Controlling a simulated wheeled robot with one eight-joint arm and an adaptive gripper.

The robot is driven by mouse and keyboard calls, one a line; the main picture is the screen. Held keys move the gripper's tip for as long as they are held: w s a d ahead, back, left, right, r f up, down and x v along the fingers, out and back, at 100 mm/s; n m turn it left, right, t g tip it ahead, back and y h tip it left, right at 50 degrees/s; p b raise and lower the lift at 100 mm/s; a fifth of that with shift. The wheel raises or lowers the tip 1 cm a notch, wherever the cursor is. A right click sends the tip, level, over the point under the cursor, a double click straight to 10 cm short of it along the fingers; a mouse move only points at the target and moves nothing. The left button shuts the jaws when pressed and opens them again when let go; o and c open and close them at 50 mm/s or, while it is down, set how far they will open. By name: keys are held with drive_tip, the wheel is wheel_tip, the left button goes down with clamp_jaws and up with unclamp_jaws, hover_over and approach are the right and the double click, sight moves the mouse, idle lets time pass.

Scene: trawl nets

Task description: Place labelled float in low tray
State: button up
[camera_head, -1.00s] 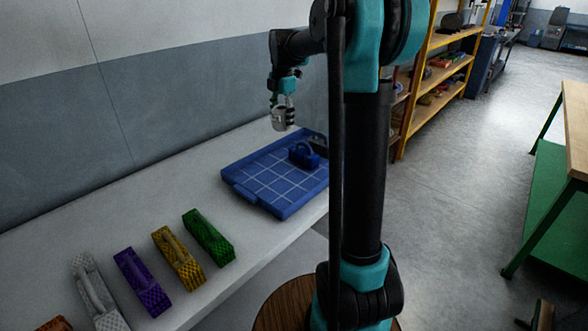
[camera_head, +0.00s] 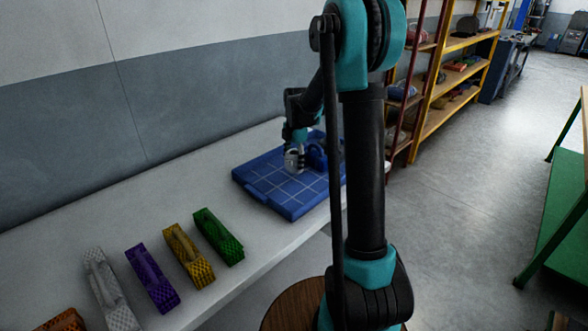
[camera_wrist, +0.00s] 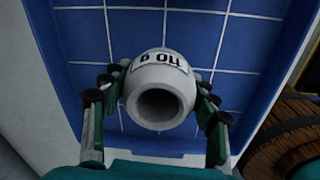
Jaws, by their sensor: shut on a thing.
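The labelled float (camera_wrist: 160,92) is a whitish-grey hollow piece with a round hole and a black-lettered label. My gripper (camera_wrist: 157,98) is shut on it, one finger on each side. The float also shows in the head view (camera_head: 294,160), held by my gripper (camera_head: 295,152) over the blue low tray (camera_head: 262,191). The tray has a white grid on its floor, and that grid also fills much of the wrist view (camera_wrist: 190,25). I cannot tell whether the float touches the tray floor.
A dark blue piece (camera_head: 317,154) sits in the tray, close right of the float. Green (camera_head: 219,238), yellow (camera_head: 189,256), purple (camera_head: 152,280), and white (camera_head: 110,292) netted pieces lie along the table (camera_head: 190,195). A wooden barrel (camera_wrist: 285,140) stands beside the tray.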

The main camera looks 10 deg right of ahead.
drive_tip(key=shift+f, duration=1.55)
drive_tip(key=shift+f, duration=0.15)
drive_tip(key=o, duration=1.2)
wheel_tip(320, 180, up, 12)
drive_tip(key=s+d+f+m+t, duration=0.1)
drive_tip(key=s+f+m, duration=0.3)
drive_tip(key=s+m, duration=0.3)
drive_tip(key=s+d+f+m+t, duration=0.1)
drive_tip(key=s+f+m, duration=0.2)
drive_tip(key=s+m, duration=0.5)
drive_tip(key=s+d+f+m+t, duration=0.1)
drive_tip(key=s+f+m, duration=0.3)
drive_tip(key=s+m, duration=0.4)
drive_tip(key=shift+s+d+f+t, duration=0.1)
drive_tip(key=shift+s+d, duration=0.1)
drive_tip(key=shift+s, duration=1.1)
drive_tip(key=shift+s+d+f+t, duration=0.1)
drive_tip(key=shift+s+d+f, duration=0.05)
drive_tip(key=shift+s, duration=1.1)
drive_tip(key=shift+s+d+f+t, duration=0.1)
drive_tip(key=shift+s+d, duration=0.1)
drive_tip(key=shift+s, duration=1.1)
